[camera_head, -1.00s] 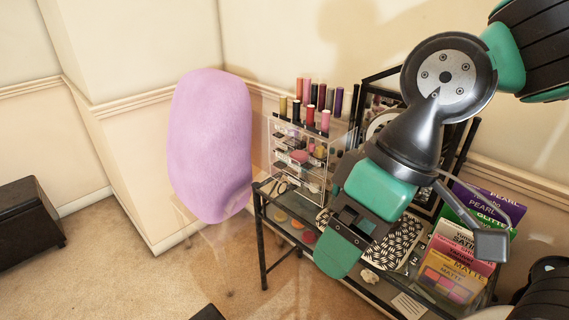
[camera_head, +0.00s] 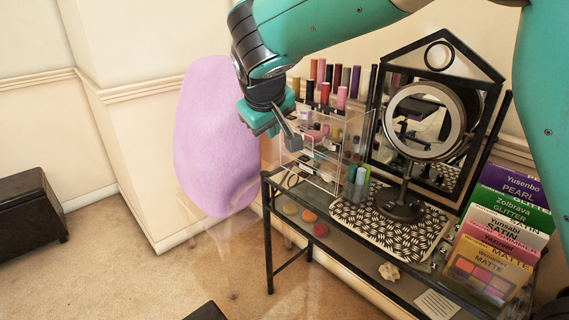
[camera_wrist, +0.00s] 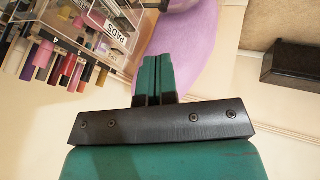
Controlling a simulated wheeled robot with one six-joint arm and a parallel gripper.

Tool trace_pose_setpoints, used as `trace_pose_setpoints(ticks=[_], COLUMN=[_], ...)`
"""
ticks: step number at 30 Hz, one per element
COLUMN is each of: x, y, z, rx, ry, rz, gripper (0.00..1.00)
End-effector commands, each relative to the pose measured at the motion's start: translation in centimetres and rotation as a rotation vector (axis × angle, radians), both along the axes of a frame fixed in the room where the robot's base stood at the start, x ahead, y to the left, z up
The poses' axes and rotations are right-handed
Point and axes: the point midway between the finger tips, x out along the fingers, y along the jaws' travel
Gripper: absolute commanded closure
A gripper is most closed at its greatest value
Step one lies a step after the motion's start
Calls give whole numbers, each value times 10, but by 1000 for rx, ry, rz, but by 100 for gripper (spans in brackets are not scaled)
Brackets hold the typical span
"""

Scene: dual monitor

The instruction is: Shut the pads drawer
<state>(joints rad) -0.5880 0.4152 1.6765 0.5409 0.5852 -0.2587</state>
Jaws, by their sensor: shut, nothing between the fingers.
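A clear acrylic organizer (camera_head: 352,135) with drawers stands on the left end of the glass table. In the wrist view a clear drawer front (camera_wrist: 108,22) carries the label "PADS" and sits just left of my fingertips. It seems to stick out from the organizer, but how far is hard to tell. My gripper (camera_head: 262,120) is in front of the organizer's upper left side and hides part of its drawers. In the wrist view my gripper (camera_wrist: 158,62) has its two green fingers together and empty, apart from the drawer.
A round mirror (camera_head: 425,120) stands on a patterned mat (camera_head: 365,225), with palettes (camera_head: 490,275) at the right. Open floor lies to the left.

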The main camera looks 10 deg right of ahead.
Motion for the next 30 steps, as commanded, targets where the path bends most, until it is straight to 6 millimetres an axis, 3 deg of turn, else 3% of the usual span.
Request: trace_pose_setpoints(ticks=[1,10,22,30], x=[9,31,77,93], y=[5,1,-18,-47], z=[-11,-26,-93,-88], rx=[-19,-47,-45,-43], ry=[-21,-50,-48,-51], rz=[-11,-39,-39,-37], gripper=[100,100,100,100])
